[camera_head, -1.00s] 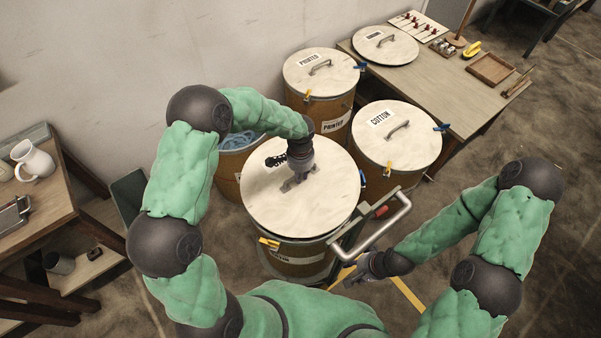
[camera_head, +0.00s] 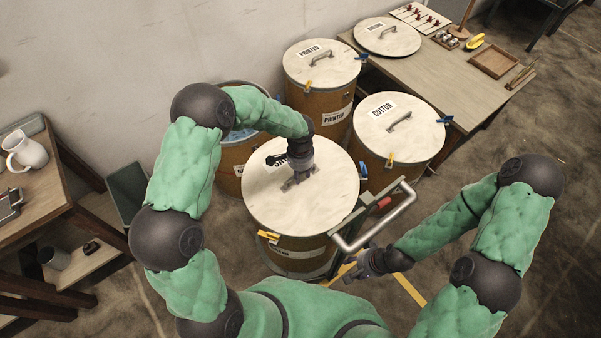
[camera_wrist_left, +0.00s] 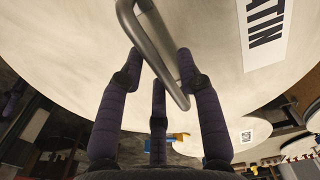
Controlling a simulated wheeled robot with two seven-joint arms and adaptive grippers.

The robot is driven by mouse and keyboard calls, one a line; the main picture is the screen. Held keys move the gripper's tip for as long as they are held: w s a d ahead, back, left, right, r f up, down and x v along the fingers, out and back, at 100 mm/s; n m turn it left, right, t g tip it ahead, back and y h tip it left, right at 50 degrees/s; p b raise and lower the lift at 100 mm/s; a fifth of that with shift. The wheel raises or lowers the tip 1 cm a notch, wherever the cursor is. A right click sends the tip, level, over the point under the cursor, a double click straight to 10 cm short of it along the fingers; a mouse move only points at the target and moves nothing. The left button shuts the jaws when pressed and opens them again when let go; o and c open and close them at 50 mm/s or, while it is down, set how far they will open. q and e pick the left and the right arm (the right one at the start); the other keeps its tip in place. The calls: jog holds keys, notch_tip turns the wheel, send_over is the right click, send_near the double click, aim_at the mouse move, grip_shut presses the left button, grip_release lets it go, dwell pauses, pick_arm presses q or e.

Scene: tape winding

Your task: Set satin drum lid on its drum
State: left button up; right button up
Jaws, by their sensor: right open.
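The satin drum lid (camera_head: 325,205), a pale disc with a bar handle, covers the top of its brown drum (camera_head: 300,262) in the front middle. No clear gap shows between them, but the far edge is hard to judge. My left gripper (camera_head: 299,178) is over the lid's centre and hides part of its label. In the left wrist view its fingers (camera_wrist_left: 160,62) close around the metal handle (camera_wrist_left: 150,40), beside the label ending in "TIN" (camera_wrist_left: 265,32). My right gripper (camera_head: 352,272) is open and empty, low beside the drum's front right.
A trolley handle (camera_head: 385,222) rises right of the drum. The printed drum (camera_head: 325,103) and cotton drum (camera_head: 398,160), both lidded, stand behind. An open drum (camera_head: 232,150) is at back left. Yellow and blue clips sit on drum rims. Tables flank both sides.

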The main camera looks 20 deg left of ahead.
pick_arm(q)
jog(key=shift+s+f, duration=0.1)
jog(key=shift+s, duration=0.05)
notch_tip(320, 180, up, 12)
dwell(0.7)
dwell(0.6)
